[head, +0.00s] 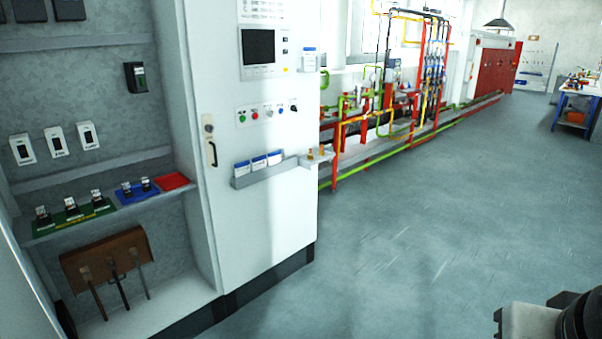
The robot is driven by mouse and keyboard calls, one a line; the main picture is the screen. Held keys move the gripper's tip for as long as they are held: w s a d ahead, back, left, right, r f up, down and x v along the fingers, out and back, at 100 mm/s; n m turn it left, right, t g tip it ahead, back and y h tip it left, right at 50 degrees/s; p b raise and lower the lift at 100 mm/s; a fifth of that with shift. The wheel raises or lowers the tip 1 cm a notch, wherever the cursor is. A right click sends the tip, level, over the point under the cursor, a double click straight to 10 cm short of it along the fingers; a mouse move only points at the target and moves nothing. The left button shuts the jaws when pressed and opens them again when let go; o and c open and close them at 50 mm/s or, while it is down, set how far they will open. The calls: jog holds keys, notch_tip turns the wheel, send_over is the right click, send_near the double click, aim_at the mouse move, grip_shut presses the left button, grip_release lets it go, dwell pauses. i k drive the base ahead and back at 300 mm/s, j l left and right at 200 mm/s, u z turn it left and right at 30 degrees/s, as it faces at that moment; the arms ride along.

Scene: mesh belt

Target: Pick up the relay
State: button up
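Small black-and-white relay-like parts stand upright on the cabinet's open shelf at the left of the head view. Several parts are on coloured mats: three on a green mat (62,219), the middle one a relay-like part (72,208), and two on a blue mat (122,196), one of them a similar part (146,184). A red mat (173,181) beside them looks empty. I cannot tell which part is the relay meant. My gripper is not in view; a piece of what looks like my own arm shows at the bottom right corner.
White switch units (56,141) and a black unit (135,77) hang on the cabinet's back wall. A brown block (105,258) with levers sits below the shelf. The white cabinet door (262,205) stands right of the opening. The grey floor (420,230) is clear.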

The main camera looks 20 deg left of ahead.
aim_at(70, 204)
jog(key=i+u, duration=0.15)
jog(key=u, duration=0.25)
jog(key=i+u, duration=0.15)
jog(key=u, duration=0.3)
jog(key=i+l+u, duration=0.1)
jog(key=u, duration=0.3)
jog(key=i+l+u, duration=0.1)
jog(key=u, duration=0.3)
jog(key=i+l+u, duration=0.1)
jog(key=i+u, duration=0.25)
jog(key=i+l+u, duration=0.1)
jog(key=u, duration=0.25)
jog(key=i+l+u, duration=0.2)
jog(key=l+u, duration=0.15)
jog(key=i+l+z, duration=0.15)
jog(key=i, duration=2.2)
